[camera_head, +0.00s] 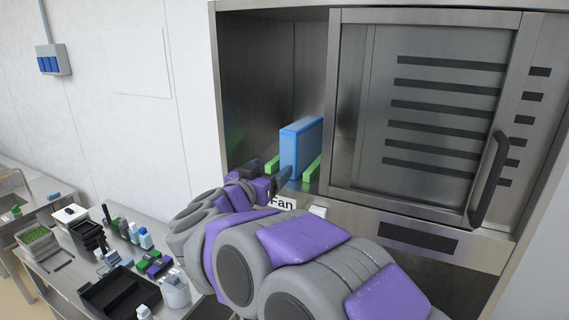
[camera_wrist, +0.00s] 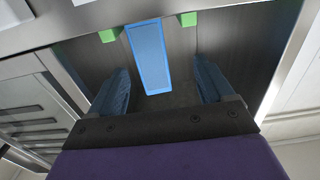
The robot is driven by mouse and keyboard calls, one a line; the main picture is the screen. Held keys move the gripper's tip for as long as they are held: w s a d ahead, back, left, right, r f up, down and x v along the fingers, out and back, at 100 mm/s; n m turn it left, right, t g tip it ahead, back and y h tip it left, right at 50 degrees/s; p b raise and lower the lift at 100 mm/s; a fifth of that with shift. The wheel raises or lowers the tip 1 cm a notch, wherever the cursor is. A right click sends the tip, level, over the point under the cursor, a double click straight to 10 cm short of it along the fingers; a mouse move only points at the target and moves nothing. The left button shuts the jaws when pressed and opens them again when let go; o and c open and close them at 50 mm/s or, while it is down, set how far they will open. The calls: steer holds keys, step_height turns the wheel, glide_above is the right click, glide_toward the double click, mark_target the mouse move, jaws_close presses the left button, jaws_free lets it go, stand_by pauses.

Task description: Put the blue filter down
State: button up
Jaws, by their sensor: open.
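The blue filter (camera_head: 300,148) stands upright inside the open left bay of the steel cabinet, between two green rails (camera_head: 312,168). In the wrist view the blue filter (camera_wrist: 149,55) lies ahead between my two fingers, with a visible gap to each. My gripper (camera_head: 278,178) is at the front of the bay, just before the filter's near lower end. In the wrist view my gripper (camera_wrist: 160,88) has its dark blue fingers spread apart with nothing held. The filter's far end and underside are hidden.
A sliding metal door (camera_head: 430,110) with a dark handle (camera_head: 488,180) covers the cabinet's right side. A "Fan" label (camera_head: 283,203) sits on the ledge below the bay. A bench at the lower left holds bottles and a black tray (camera_head: 120,295).

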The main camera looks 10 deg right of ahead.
steer(key=s+a+n+t+y, duration=0.2)
steer(key=a+n+y, duration=0.4)
steer(key=a+y, duration=0.45)
steer(key=s+f+n+g+y, duration=0.3)
steer(key=s+f+g+y, duration=0.15)
steer(key=s, duration=0.35)
steer(key=s+d+f+g, duration=0.3)
steer(key=s+f+g, duration=0.1)
steer(key=s+f, duration=0.35)
steer(key=s+d+f+g, duration=0.35)
steer(key=s+f, duration=0.25)
steer(key=s, duration=0.3)
steer(key=s+d+f+m+g+h, duration=0.1)
steer(key=s+d+f+g+h, duration=0.15)
steer(key=s+d, duration=0.55)
steer(key=s+d+f+m+g+h, duration=0.1)
steer(key=s+d+f+g+h, duration=0.2)
steer(key=s, duration=0.8)
step_height(320, 180, down, 19)
steer(key=y+b, duration=0.1)
steer(key=b, duration=1.8)
steer(key=shift+a+g, duration=0.35)
steer(key=shift+g, duration=0.1)
